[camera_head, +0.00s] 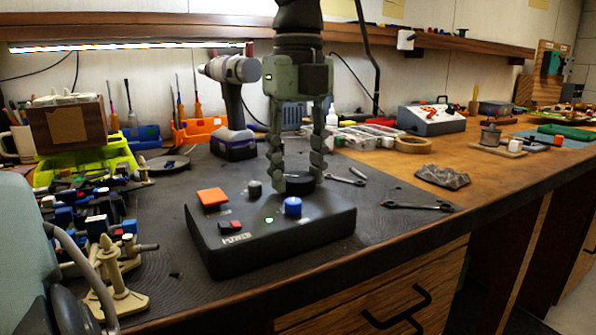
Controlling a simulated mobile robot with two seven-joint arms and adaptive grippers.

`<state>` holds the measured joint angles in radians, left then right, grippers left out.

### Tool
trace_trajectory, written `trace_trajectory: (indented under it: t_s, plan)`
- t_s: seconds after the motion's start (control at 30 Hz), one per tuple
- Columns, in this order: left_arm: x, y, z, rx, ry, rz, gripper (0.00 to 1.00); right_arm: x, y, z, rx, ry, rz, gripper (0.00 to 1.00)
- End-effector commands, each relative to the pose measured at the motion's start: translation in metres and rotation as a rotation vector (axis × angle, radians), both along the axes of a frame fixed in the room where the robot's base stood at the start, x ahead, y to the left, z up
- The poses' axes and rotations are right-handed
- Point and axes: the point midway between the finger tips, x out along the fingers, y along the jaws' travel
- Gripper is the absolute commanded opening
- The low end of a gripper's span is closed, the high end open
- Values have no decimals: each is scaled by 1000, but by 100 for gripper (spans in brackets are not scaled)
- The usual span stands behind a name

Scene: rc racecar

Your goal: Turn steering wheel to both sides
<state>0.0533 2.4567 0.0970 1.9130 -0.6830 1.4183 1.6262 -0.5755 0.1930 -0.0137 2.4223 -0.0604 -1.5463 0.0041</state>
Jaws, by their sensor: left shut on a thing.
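A black control box (270,240) marked "POWER" sits on the dark mat near the bench's front edge. The steering wheel (299,185) is a dark round knob standing at the back of the box's top. My left gripper (297,183) points straight down from above, its two fingers on either side of the wheel and shut on it. The fingers partly hide the wheel's sides, so its turn angle cannot be told. The box top also carries a blue knob (293,206), an orange square (212,197), a red switch (230,225) and a lit green light. My right gripper is not in view.
A cordless drill (232,100) stands behind the box. Wrenches (418,206) and a crumpled grey piece (442,177) lie to the right. Cluttered small parts and a beige stand (115,285) are at left. The wooden bench top at right has free room.

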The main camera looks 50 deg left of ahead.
Motion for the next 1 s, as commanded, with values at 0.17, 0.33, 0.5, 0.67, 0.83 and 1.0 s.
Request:
trace_trajectory:
  t_s: [0.17, 0.33, 0.5, 0.67, 0.83, 1.0]
  plan:
    - [0, 0, 0, 0, -1, 14, 14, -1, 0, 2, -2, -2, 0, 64]
    - [0, 0, 1, 0, -1, 14, 14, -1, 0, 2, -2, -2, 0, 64]
    - [0, 0, 1, 0, -1, 13, 48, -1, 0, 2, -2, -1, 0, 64]
    - [0, 0, 0, 0, -1, 13, 64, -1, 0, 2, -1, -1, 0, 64]
    - [0, 0, 0, 0, -1, 12, 64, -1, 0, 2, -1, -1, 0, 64]
    - [0, 0, 5, 0, -1, 13, 64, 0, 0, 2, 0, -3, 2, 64]
